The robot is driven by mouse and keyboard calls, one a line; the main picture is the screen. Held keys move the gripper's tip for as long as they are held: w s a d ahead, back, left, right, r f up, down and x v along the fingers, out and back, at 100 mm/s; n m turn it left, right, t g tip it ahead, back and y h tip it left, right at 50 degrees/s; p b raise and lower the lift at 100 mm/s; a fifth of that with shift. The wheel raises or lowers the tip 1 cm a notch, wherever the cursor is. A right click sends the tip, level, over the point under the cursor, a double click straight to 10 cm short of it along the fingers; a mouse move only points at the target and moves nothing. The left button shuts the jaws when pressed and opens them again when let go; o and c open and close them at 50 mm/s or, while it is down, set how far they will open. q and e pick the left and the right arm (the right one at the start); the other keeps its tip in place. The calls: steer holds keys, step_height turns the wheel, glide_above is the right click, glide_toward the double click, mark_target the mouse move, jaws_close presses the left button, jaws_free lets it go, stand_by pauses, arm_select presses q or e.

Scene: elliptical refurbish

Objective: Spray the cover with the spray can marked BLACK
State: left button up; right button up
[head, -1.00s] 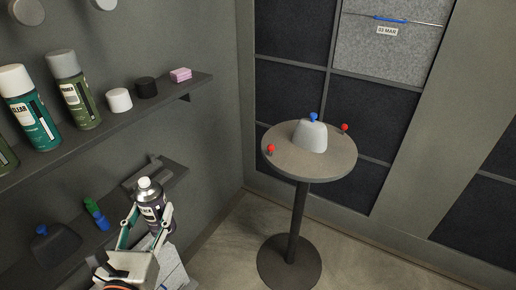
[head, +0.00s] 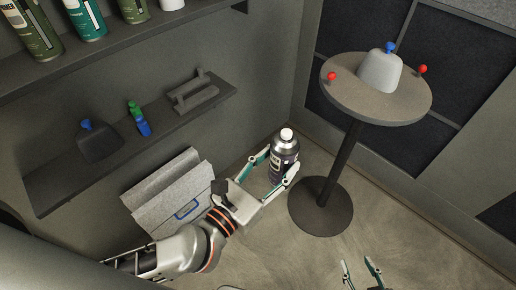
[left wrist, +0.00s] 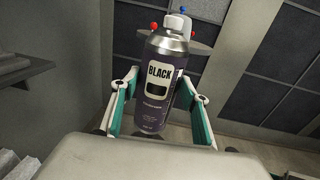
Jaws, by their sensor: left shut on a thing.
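My left gripper (head: 278,166) is shut on a dark spray can with a silver top and white nozzle. The can (head: 285,150) is held upright in the air, left of the round table; in the left wrist view its label (left wrist: 160,75) reads BLACK. A light grey, dome-like cover (head: 379,73) with a blue knob on top stands on the round table (head: 350,92). In the left wrist view the can hides most of the cover. My right gripper (head: 357,263) shows at the bottom edge, fingers apart and empty.
Red knobs (head: 332,76) stand at the table's rim. A lower shelf (head: 60,187) holds a dark piece with a blue knob (head: 98,142) and a green-blue item (head: 139,120). Other cans (head: 84,18) stand on the upper shelf. A grey box (head: 172,196) is below.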

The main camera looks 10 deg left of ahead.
arm_select(q)
steer(key=shift+w+d+r, duration=0.15)
steer(key=shift+w+d, duration=0.15)
steer(key=shift+d, duration=0.05)
steer(key=x, duration=0.3)
steer(key=shift+w+d+p, duration=0.25)
steer(key=shift+d+p, duration=0.05)
steer(key=shift+d, duration=0.1)
steer(key=shift+w+d, duration=0.35)
steer(key=shift+w, duration=0.15)
